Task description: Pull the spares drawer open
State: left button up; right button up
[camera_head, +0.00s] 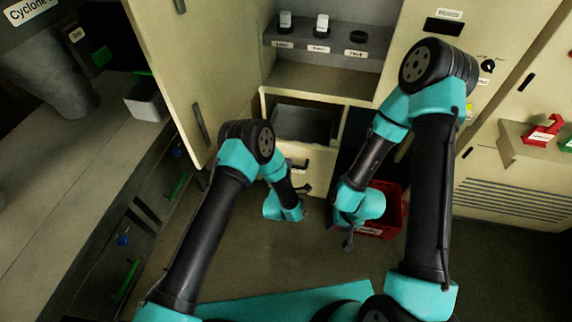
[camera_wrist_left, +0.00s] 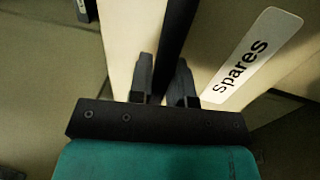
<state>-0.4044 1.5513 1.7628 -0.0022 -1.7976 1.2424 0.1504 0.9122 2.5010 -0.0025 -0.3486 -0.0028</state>
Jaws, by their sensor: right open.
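The spares drawer (camera_head: 318,160) is a cream drawer low in the cabinet. It stands out from the cabinet, and its dark inside shows from above. In the left wrist view its front carries a white "Spares" label (camera_wrist_left: 250,55). My left gripper (camera_head: 301,190) is at the drawer front. In the left wrist view the fingers (camera_wrist_left: 164,82) sit on both sides of the dark bar handle (camera_wrist_left: 174,35) and look closed on it. My right gripper (camera_head: 349,240) is open and empty, in front of a red bin; its fingertips are small in view.
The red bin (camera_head: 393,208) stands on the floor right of the drawer. A tall cabinet door (camera_head: 200,75) stands open at the left. A shelf (camera_head: 325,57) with small parts is above the drawer. The floor in front of the drawer looks clear.

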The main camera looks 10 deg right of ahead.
pick_arm(q)
jog(key=o, duration=0.4)
jog(key=v, duration=0.7)
jog(key=shift+s+a, duration=0.1)
jog(key=shift+s, duration=0.1)
dwell(0.4)
